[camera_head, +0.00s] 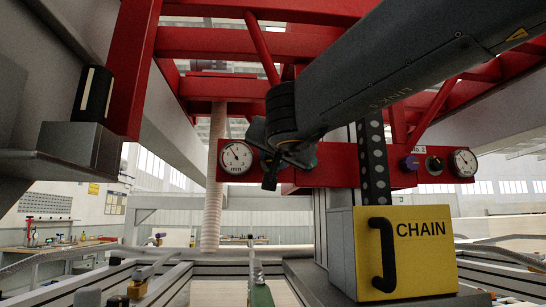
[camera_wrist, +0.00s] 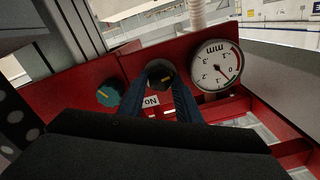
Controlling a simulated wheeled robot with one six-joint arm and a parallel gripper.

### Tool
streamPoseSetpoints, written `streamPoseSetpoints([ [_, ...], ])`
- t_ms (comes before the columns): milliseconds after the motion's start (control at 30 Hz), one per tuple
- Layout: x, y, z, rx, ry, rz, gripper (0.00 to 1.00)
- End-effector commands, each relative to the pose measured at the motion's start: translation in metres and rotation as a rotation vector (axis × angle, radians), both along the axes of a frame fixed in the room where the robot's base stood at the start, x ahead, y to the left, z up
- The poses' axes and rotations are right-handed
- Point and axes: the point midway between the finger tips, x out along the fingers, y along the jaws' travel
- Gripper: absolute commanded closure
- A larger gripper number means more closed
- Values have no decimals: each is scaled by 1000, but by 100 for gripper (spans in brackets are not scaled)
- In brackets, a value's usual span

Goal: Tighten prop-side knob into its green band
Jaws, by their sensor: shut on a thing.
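My gripper (camera_wrist: 163,80) is shut on a dark knob (camera_wrist: 160,70) on the red panel (camera_wrist: 75,90). Its blue fingers lie on either side of the knob, and a yellow mark shows on the knob's face. In the head view my gripper (camera_head: 275,165) hides most of this knob. A white round gauge (camera_wrist: 215,66) marked mm sits beside the knob; it also shows in the head view (camera_head: 235,158), with its needle toward the upper left. A teal knob (camera_wrist: 108,93) sits on the knob's other side, apart from my fingers.
Farther right on the panel are a purple knob (camera_head: 410,163), another dark knob (camera_head: 433,165) and a second gauge (camera_head: 464,163). A yellow CHAIN box (camera_head: 415,255) with a black handle stands below. A pale ribbed hose (camera_head: 213,190) hangs left of the first gauge. Red beams (camera_head: 220,45) run overhead.

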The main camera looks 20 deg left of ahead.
Motion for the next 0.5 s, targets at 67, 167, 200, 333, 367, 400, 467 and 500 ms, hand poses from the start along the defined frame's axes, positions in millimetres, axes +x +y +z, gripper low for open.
streamPoseSetpoints([
  [67, -1, 0, 2, 44, 24, 1, 92],
  [167, 0, 0, 1, 107, 60, 1, 92],
  [200, 0, 0, 1, 132, 73, 1, 92],
  [333, 0, 0, 1, 210, 116, 1, 92],
  [367, 0, 0, 1, 226, 125, 1, 92],
  [400, 0, 0, 1, 246, 135, 1, 92],
  [467, 0, 0, 1, 275, 151, 1, 92],
  [500, 0, 0, 1, 292, 160, 1, 92],
])
